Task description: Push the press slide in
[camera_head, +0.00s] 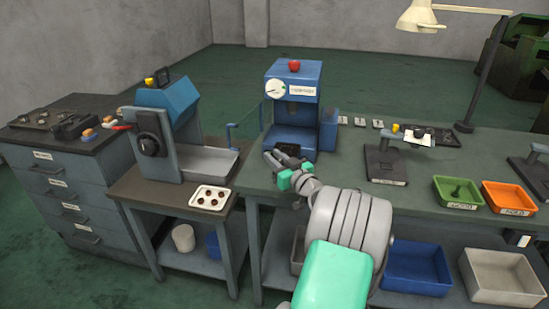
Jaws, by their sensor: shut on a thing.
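The press (305,92) is a blue machine with a red knob on top and a round gauge on its front. It stands at the back left of the green-grey bench. Its slide (287,149) is a dark plate at the foot of the press, low at the front of the opening. My gripper (271,158) reaches in from the lower right, with its fingers at the front of the slide. It is shut on the slide's front part; the exact place of contact is small and partly hidden by the fingers.
Green (457,192) and orange (509,197) bins and a small stand (386,165) are on the bench to the right. A lamp (421,17) overhangs the right side.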

